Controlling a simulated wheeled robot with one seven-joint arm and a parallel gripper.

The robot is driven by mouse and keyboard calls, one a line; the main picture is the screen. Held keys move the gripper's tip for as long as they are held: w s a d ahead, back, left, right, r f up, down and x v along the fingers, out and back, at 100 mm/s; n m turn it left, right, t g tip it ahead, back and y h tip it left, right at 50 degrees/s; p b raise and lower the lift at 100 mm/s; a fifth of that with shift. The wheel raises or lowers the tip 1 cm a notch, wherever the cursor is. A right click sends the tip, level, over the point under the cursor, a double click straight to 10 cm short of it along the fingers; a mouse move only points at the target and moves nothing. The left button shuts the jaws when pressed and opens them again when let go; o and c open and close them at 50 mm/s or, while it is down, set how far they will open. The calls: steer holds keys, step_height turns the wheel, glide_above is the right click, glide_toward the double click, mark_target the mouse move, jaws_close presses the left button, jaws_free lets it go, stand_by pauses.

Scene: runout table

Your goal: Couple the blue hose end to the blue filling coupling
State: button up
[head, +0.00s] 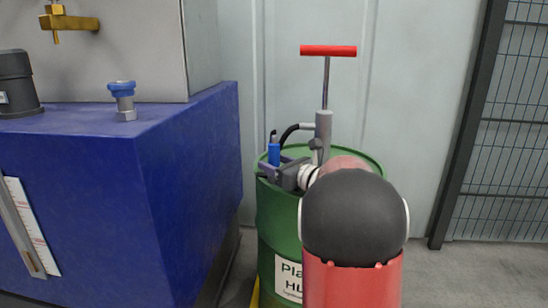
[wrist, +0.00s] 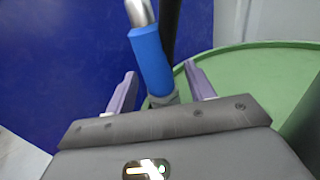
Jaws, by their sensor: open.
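The blue hose end (head: 274,154) stands roughly upright at the left rim of the green drum. In the wrist view, it is a blue sleeve (wrist: 151,62) with a metal tip above and a grey collar below. My gripper (head: 272,166) is open at the hose end. In the wrist view, its two purple-grey fingers (wrist: 160,78) lie on either side of the sleeve's lower part, with gaps visible on both sides. The blue filling coupling (head: 122,90) stands upright on a metal nut on top of the blue tank, left of my gripper.
The green drum (head: 278,235) carries a hand pump (head: 323,130) with a red handle (head: 328,50) and a black hose (head: 290,131). The blue tank (head: 185,190) is at left, with a brass tap (head: 70,22) above and a dark motor (head: 15,85). A mesh fence (head: 510,130) is at right.

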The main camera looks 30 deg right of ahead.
steer(key=x, duration=0.2)
steer(key=shift+w+a, duration=0.1)
steer(key=shift+w, duration=0.2)
steer(key=shift+c, duration=0.4)
jaws_close()
steer(key=shift+r, duration=0.1)
